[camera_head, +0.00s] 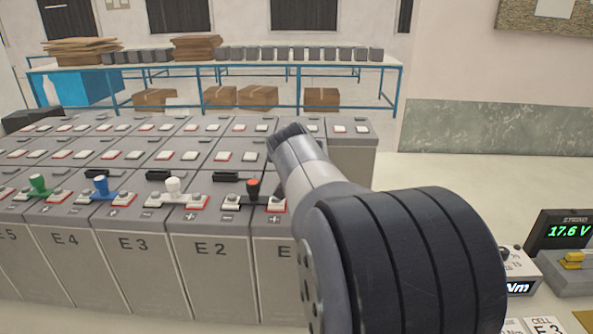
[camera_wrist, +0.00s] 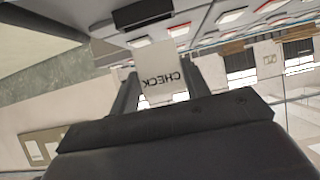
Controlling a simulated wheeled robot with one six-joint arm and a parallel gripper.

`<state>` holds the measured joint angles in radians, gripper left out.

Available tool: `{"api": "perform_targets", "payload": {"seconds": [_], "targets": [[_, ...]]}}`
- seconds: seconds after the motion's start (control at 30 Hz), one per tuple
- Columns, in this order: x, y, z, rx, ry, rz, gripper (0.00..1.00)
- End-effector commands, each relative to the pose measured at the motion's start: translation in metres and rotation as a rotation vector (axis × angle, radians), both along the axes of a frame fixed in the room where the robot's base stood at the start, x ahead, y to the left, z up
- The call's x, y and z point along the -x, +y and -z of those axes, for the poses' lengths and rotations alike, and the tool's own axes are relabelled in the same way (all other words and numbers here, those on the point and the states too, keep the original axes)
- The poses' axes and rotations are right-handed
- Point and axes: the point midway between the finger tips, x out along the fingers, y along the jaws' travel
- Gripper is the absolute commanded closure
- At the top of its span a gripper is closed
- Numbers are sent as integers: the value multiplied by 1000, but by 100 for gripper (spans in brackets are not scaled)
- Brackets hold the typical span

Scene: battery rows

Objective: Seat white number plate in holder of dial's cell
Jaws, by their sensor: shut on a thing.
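My gripper (camera_wrist: 160,82) is shut on a white plate (camera_wrist: 158,62) in the wrist view. The plate's visible face bears the word CHECK, reversed in this view. A black holder (camera_wrist: 142,14) on a cell top lies just beyond the plate's far edge; I cannot tell whether they touch. In the head view my arm hides the gripper and plate. Black holders show on the cell tops, one on E2 (camera_head: 232,176) and one on E3 (camera_head: 158,175). A white card (camera_head: 543,325) at the lower right reads CELL E 3. A boxed instrument marked Nm (camera_head: 521,272) is partly hidden by my arm.
Grey cells, including E4 (camera_head: 67,240), stand in rows. Green, blue, white and red-topped black knobs rise along the front row. A meter (camera_head: 567,232) reads 17.6 V at the right. A blue-framed table (camera_head: 230,68) with boxes stands behind.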

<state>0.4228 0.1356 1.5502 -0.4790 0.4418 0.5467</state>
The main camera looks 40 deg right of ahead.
Motion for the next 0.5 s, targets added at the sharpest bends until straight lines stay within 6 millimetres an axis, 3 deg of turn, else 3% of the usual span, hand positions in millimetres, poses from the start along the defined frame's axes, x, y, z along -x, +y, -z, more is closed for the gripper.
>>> {"api": "perform_targets", "payload": {"seconds": [0.3, 0.5], "targets": [[0, 0, 40, -1, 2, -1, 77], [0, 0, 41, -1, -1, -2, 77]]}}
